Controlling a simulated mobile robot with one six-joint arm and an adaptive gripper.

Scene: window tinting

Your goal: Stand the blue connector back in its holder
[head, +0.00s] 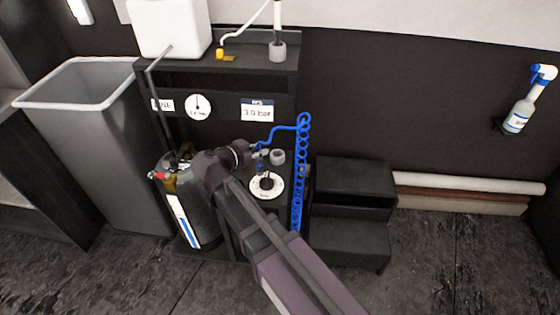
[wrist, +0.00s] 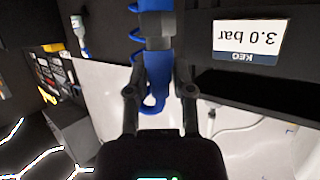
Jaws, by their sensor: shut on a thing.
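The blue connector (wrist: 157,68) sits between the two fingers of my gripper (wrist: 158,92) in the wrist view, with a grey section above its blue end. In the head view my gripper (head: 257,152) is shut on the connector, which is small and partly hidden there. A blue coiled hose (head: 302,170) runs from it and hangs to the right. A grey cup that looks like the holder (head: 278,157) is just right of my gripper on the dark stand. The connector appears apart from the cup, up and to its left.
A white round dial with a dark knob (head: 266,188) lies below my gripper. A grey tank (head: 190,215) stands to the left, beside a grey bin (head: 90,130). A 3.0 bar display (head: 257,112) is behind. Black steps (head: 352,215) stand right of the hose.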

